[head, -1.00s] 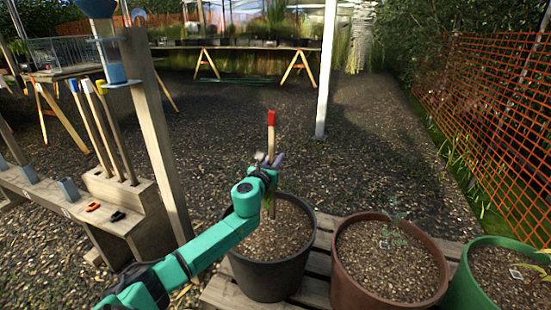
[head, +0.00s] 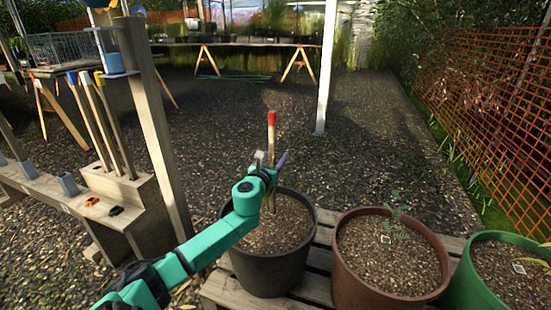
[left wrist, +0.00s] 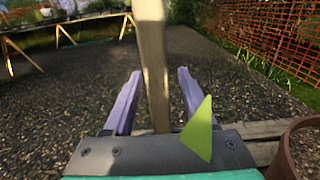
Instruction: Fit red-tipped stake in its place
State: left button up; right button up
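The red-tipped stake (head: 271,133) stands upright in the dark grey pot (head: 238,275) of soil, its red end up. Its wooden shaft also shows in the left wrist view (left wrist: 152,60), between my fingers. My left gripper (head: 270,161) is open around the shaft, one finger on each side. In the left wrist view (left wrist: 156,95) there is a gap between the shaft and each finger. My right gripper is not in view.
A wooden block (head: 132,192) at left holds blue-, white- and yellow-tipped stakes. A wooden post (head: 160,130) stands right of it. A brown pot (head: 350,275) and a green pot (head: 465,290) stand right of the dark pot on a slatted pallet (head: 226,288). Open gravel lies behind.

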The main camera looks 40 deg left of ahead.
pick_arm(q)
jog(key=shift+s, duration=0.1)
jog(key=p+v, duration=0.3)
jog(key=v, duration=1.1)
jog(key=shift+s+d+f, duration=0.1)
jog(key=shift+s+d, duration=0.1)
